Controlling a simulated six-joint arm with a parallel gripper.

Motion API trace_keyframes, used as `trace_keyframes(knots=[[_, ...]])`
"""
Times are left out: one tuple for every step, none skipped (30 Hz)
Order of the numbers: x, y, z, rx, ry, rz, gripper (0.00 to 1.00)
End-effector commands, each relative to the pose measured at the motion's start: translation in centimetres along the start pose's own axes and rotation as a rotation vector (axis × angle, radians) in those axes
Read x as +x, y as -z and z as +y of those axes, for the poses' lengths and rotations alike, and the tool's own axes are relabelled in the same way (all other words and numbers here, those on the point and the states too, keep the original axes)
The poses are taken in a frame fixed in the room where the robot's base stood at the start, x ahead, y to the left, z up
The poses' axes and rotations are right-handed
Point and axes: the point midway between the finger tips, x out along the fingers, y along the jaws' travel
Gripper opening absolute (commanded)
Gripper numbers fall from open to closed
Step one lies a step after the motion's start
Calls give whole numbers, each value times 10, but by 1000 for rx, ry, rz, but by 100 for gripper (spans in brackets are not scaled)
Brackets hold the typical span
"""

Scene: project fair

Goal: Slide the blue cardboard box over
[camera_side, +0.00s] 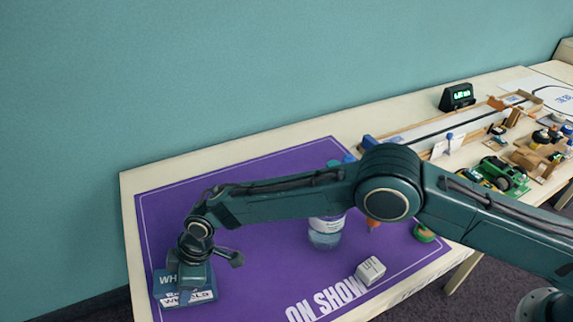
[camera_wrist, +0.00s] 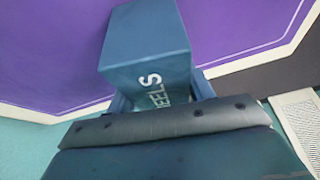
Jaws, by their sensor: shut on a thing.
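The blue cardboard box (camera_side: 172,299) stands on the purple mat (camera_side: 262,262) near its front left corner, with white lettering on it. In the wrist view parts of my gripper (camera_wrist: 160,93) show at both sides of the box. My gripper hides part of the box in the side view.
A bottle (camera_side: 325,232) stands mid-mat, partly behind my arm. A white block (camera_side: 370,270) marked LIFT sits near the front edge. A green round item (camera_side: 424,233) is at the right. A black clock (camera_side: 457,97) and models stand farther right. Mat beside the box is clear.

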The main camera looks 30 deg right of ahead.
Motion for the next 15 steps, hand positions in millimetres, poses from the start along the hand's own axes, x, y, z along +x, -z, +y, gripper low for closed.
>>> trace_keyframes(knots=[[0,0,0,0,0,0,26],[-1,-1,0,0,0,0,26],[-1,-1,1,0,0,1,26],[-1,-2,1,0,-1,1,26],[-2,-2,1,0,-1,1,26],[-2,-4,2,0,-1,1,26],[-3,-5,2,0,-1,0,26],[-3,-6,2,0,-1,0,26],[-4,-8,3,0,-1,0,26],[-5,-9,4,1,-1,0,26],[-5,-11,4,1,0,0,26],[-6,-13,4,1,-1,0,26],[-7,-15,5,2,-1,0,26],[-8,-18,5,1,0,0,26],[-10,-20,6,1,0,0,26]])
